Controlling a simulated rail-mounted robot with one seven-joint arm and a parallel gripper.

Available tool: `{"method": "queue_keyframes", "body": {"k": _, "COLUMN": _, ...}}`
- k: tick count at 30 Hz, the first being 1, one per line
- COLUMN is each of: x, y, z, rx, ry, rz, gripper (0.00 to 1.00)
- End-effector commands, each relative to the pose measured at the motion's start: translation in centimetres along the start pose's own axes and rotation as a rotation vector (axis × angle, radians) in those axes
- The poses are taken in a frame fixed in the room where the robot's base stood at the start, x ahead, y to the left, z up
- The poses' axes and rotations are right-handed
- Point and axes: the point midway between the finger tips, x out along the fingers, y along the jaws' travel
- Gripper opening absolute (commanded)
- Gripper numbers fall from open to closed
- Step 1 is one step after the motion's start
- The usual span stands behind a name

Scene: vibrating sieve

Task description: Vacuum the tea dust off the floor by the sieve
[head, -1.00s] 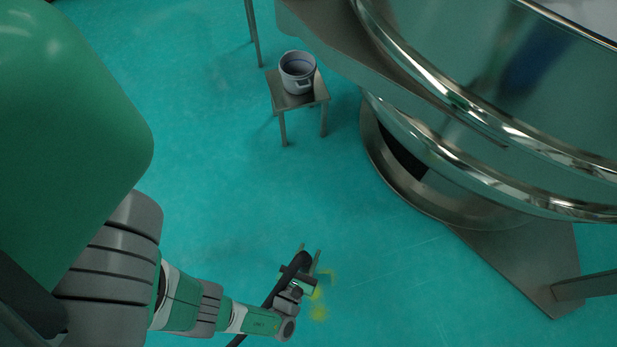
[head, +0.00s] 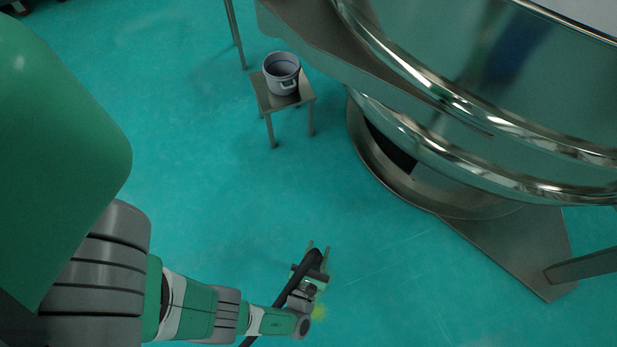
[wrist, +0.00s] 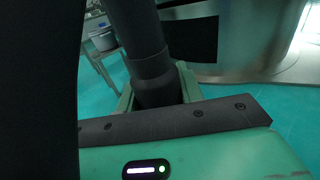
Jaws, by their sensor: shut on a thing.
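My gripper (head: 318,250) is low over the floor at the lower middle of the head view, shut on a black vacuum hose (head: 286,289). In the wrist view the hose (wrist: 148,60) stands between the green fingers as a thick dark tube. A small faint yellow patch of tea dust (head: 320,312) lies on the floor just right of my wrist, below the fingers in the picture. My arm may hide more dust. The hose's mouth on the floor cannot be made out. The sieve (head: 440,130) is the large shiny steel machine at the right.
A small steel stool (head: 298,101) with a white pot (head: 283,75) on it stands left of the sieve. The sieve's flat base plate (head: 510,245) reaches out over the floor at lower right. The turquoise floor between stool and gripper is clear.

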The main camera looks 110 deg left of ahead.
Motion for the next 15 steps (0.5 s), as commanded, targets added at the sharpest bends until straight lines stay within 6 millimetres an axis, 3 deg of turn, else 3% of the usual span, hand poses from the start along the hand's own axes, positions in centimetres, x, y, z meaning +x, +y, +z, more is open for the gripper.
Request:
{"method": "queue_keyframes", "body": {"k": 9, "x": 1.5, "y": -2.7, "z": 0.0, "rx": 0.0, "ry": -0.001, "rz": 0.0, "gripper": 0.14}}
{"method": "queue_keyframes", "body": {"k": 15, "x": 1.8, "y": -3.2, "z": 0.1, "rx": 0.0, "ry": -0.001, "rz": 0.0, "gripper": 0.14}}
